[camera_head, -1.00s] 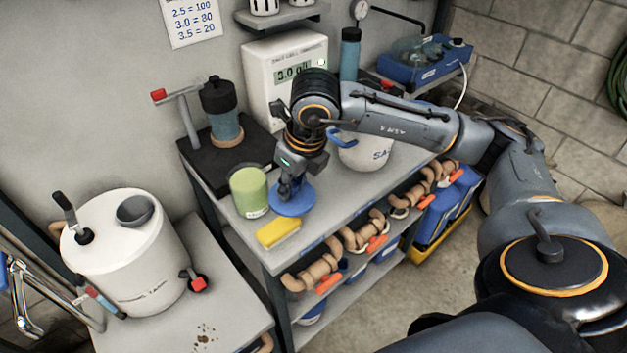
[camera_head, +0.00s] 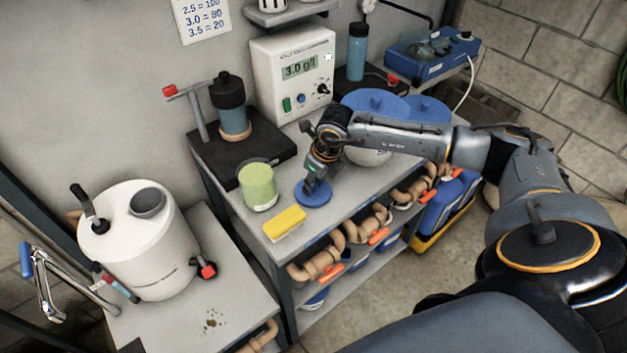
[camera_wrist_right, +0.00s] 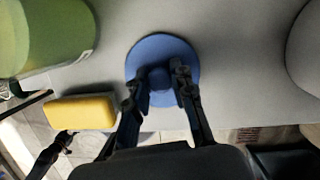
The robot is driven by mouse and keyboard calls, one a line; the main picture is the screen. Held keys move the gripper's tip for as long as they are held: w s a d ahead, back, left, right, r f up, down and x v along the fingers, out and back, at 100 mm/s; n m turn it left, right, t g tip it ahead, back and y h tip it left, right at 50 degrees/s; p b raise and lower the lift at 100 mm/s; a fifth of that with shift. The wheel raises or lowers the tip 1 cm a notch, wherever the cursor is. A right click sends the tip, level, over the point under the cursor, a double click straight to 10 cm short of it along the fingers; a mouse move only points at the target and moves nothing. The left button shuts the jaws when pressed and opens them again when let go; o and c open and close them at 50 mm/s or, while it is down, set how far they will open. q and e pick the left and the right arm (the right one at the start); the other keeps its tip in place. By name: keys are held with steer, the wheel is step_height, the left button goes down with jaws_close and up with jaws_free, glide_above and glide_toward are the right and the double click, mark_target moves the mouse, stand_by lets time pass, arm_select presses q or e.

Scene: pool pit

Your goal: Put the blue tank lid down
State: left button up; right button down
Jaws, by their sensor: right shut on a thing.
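The blue tank lid (camera_head: 316,198) is a round disc with a small knob, lying flat on or very close to the grey bench top beside the green jar. My right gripper (camera_head: 309,187) is above it, shut on its knob. In the right wrist view the lid (camera_wrist_right: 161,47) is below the fingertips, with my right gripper (camera_wrist_right: 159,80) on either side of the knob. I cannot tell for sure whether its underside touches the bench. My left gripper is not in view.
A green jar (camera_head: 257,188) stands left of the lid, and a yellow sponge (camera_head: 285,224) lies in front near the bench edge (camera_head: 345,222). A white rounded vessel (camera_head: 366,156) is to the right under my arm. Two larger blue discs (camera_head: 376,103) are behind.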

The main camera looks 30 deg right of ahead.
mark_target(323, 197)
steer(key=shift+f, duration=0.2)
steer(key=c, duration=1.1)
jaws_free()
steer(key=shift+r, duration=0.4)
steer(key=b+v, duration=0.2)
steer(key=v, duration=0.9)
steer(key=shift+s+r, duration=0.2)
steer(key=shift+r, duration=0.1)
